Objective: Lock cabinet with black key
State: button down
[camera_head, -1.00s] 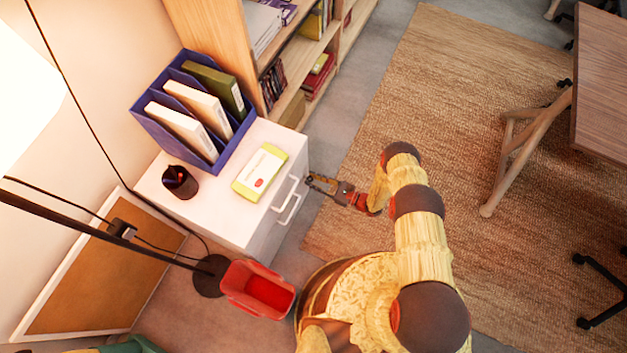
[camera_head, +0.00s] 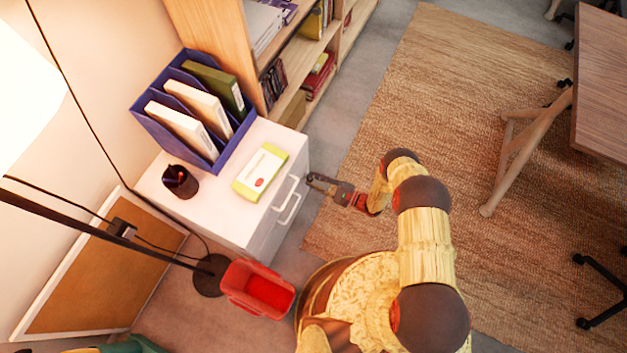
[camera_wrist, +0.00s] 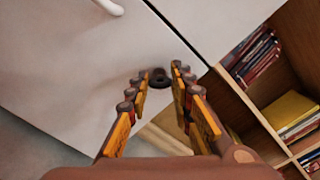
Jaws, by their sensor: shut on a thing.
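The white cabinet (camera_head: 228,218) stands against the wall, with white handles (camera_head: 290,208) on its front. My gripper (camera_head: 314,181) is close to the cabinet front, near its far corner. In the wrist view, my gripper (camera_wrist: 160,76) is shut on a small dark thing, seemingly the black key (camera_wrist: 158,79), held between the fingertips. The key lies against or just before the white cabinet face (camera_wrist: 70,75). The lock itself is hidden, and I cannot tell whether the key is in it.
On the cabinet are a blue file holder (camera_head: 150,112), a yellow-green box (camera_head: 261,172) and a black pen cup (camera_head: 180,182). A wooden bookshelf (camera_head: 222,40) is beside the cabinet.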

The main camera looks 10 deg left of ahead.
jog(key=n, duration=0.8)
jog(key=shift+f+n, duration=0.15)
jog(key=shift+n, duration=0.25)
jog(key=shift+s, duration=0.1)
jog(key=c, duration=1.6)
grip_release()
jog(key=shift+o, duration=0.2)
jog(key=v, duration=1.2)
